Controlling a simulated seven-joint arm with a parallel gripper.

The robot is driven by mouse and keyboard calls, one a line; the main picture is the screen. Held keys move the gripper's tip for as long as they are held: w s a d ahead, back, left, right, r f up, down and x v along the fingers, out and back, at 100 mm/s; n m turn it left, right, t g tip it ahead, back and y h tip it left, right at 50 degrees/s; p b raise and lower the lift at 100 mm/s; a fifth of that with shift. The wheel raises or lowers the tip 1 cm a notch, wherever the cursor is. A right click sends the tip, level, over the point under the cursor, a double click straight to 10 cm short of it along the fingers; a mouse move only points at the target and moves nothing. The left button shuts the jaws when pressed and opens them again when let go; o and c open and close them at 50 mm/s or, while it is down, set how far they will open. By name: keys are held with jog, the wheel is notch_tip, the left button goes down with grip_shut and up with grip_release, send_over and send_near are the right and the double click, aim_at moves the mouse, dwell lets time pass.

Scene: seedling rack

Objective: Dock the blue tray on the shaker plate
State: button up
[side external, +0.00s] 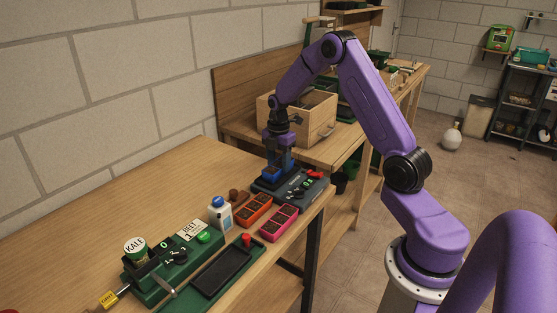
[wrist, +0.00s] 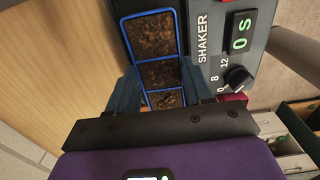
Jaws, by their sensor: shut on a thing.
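The blue tray (wrist: 183,50) has a blue rim and several cells of dark soil, and it runs up the wrist view between my fingers. My gripper (wrist: 162,88) is shut on it, with a blue-grey finger on each side. In the side view the blue tray (side external: 271,174) shows under my gripper (side external: 279,167), over the dark shaker plate (side external: 265,185). The shaker (side external: 300,192) is a grey box with a dial and a green display. The tray lies beside its panel in the wrist view. I cannot tell whether the tray touches the plate; its underside is hidden.
An orange tray (side external: 253,209) and a pink tray (side external: 279,222) lie just in front of the shaker. A white bottle (side external: 220,214) with a blue cap stands to their left. A green device (side external: 160,279) and a dark tray (side external: 222,272) sit nearer. The bench's left part is clear.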

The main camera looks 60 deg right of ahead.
aim_at(279, 164)
jog(key=shift+f, duration=0.15)
jog(key=o, duration=0.8)
jog(key=shift+r, duration=5.55)
